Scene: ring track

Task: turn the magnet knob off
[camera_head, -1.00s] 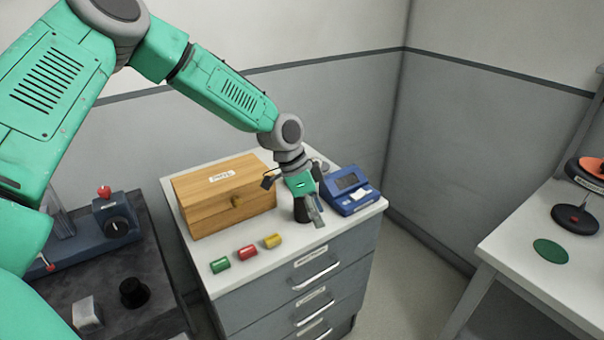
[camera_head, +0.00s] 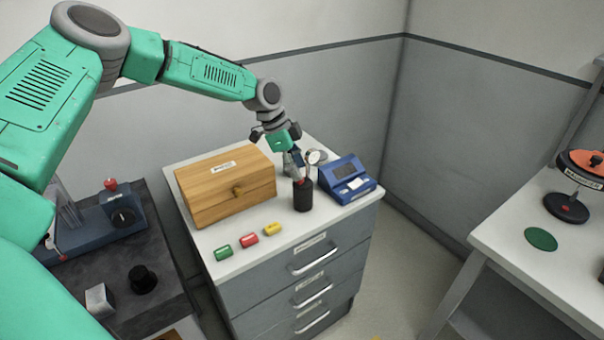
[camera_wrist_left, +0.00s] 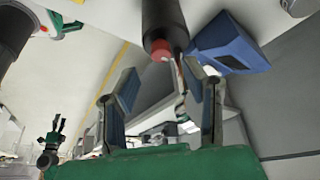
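My left gripper (camera_head: 296,170) points down just above a black upright cylinder (camera_head: 303,196) on the grey drawer cabinet. In the left wrist view its two fingers (camera_wrist_left: 166,100) are spread apart with nothing held between them. The dark cylinder (camera_wrist_left: 163,15) with a red end (camera_wrist_left: 160,50) shows just beyond the fingertips. A small dial gauge (camera_head: 314,157) stands behind the cylinder. No label on these parts is readable, so I cannot tell which is the magnet knob. A black round knob (camera_head: 122,218) sits on a blue-grey device at left. My right gripper cannot be made out.
A wooden box (camera_head: 226,190) stands left of the cylinder and a blue device (camera_head: 345,178) close to its right. Green (camera_head: 223,253), red (camera_head: 249,241) and yellow (camera_head: 273,229) pieces lie in front. A white table (camera_head: 500,240) stands at right, across a floor gap.

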